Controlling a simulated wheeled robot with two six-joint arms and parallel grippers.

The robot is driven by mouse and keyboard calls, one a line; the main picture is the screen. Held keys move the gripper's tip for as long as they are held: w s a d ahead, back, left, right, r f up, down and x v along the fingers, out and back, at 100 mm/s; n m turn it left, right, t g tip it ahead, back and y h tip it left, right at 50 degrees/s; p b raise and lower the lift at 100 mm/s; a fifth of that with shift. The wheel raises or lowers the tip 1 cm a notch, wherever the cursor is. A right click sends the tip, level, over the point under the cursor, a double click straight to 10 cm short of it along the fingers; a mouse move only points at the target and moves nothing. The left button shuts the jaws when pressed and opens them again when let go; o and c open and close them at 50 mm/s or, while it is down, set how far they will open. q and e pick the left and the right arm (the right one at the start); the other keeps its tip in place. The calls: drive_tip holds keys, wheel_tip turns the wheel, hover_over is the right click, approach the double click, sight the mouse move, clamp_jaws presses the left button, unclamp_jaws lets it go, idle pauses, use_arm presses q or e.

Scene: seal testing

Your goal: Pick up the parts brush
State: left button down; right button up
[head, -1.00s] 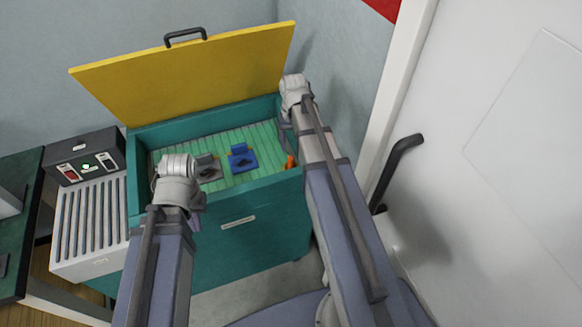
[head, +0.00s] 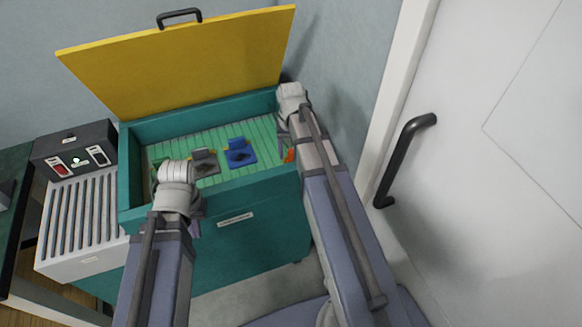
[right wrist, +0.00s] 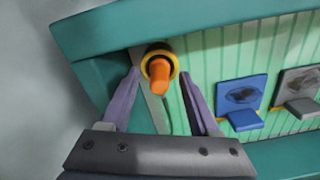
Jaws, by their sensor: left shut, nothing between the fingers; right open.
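The parts brush, seen as an orange handle with a yellow and black collar, is at the right end of the teal tub (head: 240,187). In the head view only a bit of the brush (head: 290,155) shows beside my right arm. In the right wrist view the brush (right wrist: 159,76) points toward the camera between the open fingers of my right gripper (right wrist: 161,78). A gap shows on both sides of the handle. Its lower part is hidden. My left gripper (head: 194,228) is shut and empty in front of the tub's front wall, partly hidden by its wrist.
A blue block (head: 239,153) and a grey block (head: 205,163) with dark parts sit on the green ribbed floor. The yellow lid (head: 180,62) stands open behind. A switch box (head: 75,150) and grey ribbed unit (head: 82,220) are left; a door handle (head: 403,160) is right.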

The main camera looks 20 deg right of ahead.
drive_tip(key=shift+f+b, duration=0.4)
drive_tip(key=shift+f, duration=0.45)
drive_tip(key=shift+r, duration=0.1)
drive_tip(key=shift+c, duration=0.4)
clamp_jaws()
